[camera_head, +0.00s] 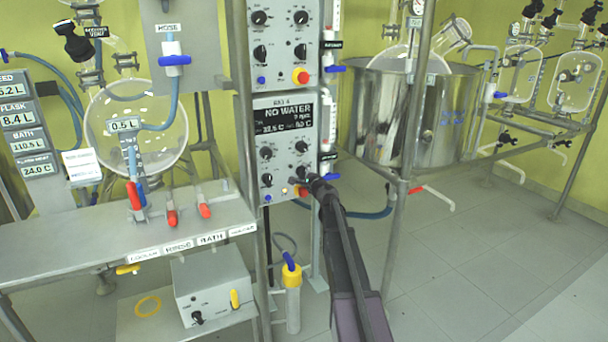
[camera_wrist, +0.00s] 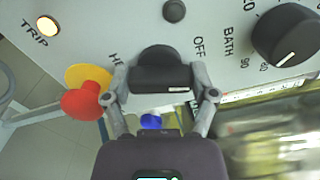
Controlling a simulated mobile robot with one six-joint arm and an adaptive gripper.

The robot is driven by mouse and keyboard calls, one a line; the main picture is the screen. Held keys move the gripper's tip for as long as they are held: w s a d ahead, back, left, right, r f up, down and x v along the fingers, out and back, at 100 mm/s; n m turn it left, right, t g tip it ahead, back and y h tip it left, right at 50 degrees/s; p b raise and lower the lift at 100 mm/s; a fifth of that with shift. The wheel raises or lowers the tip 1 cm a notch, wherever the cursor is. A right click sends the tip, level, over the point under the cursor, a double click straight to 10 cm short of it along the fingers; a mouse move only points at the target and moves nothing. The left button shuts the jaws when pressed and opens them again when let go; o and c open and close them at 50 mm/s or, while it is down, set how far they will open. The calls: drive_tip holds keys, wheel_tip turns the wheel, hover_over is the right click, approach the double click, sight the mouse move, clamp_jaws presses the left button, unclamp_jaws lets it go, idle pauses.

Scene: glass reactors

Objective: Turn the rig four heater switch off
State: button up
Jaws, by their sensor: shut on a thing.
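The rig four panel (camera_head: 284,112) stands in the middle of the head view. Its display (camera_head: 284,118) reads "NO WATER". In the wrist view, a black switch knob (camera_wrist: 160,70) sits below and left of an "OFF" label (camera_wrist: 198,47); its bar lies across the picture with a white mark at the right. A label starting with "H" is partly hidden at its left. My gripper (camera_wrist: 160,82) has one finger on each side of this knob, shut on it. In the head view, my gripper (camera_head: 312,182) is at the panel's lower right and covers part of it.
A red button with a yellow collar (camera_wrist: 82,98) is close beside my left finger in the wrist view. A lit "TRIP" lamp (camera_wrist: 47,27) and a bath knob (camera_wrist: 290,35) are nearby. A metal post (camera_head: 404,150) and steel vessel (camera_head: 440,115) stand right of my arm.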

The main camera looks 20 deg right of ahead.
drive_tip(key=shift+n, duration=1.7)
drive_tip(key=o, duration=1)
drive_tip(key=s, duration=1.2)
drive_tip(key=shift+d, duration=0.2)
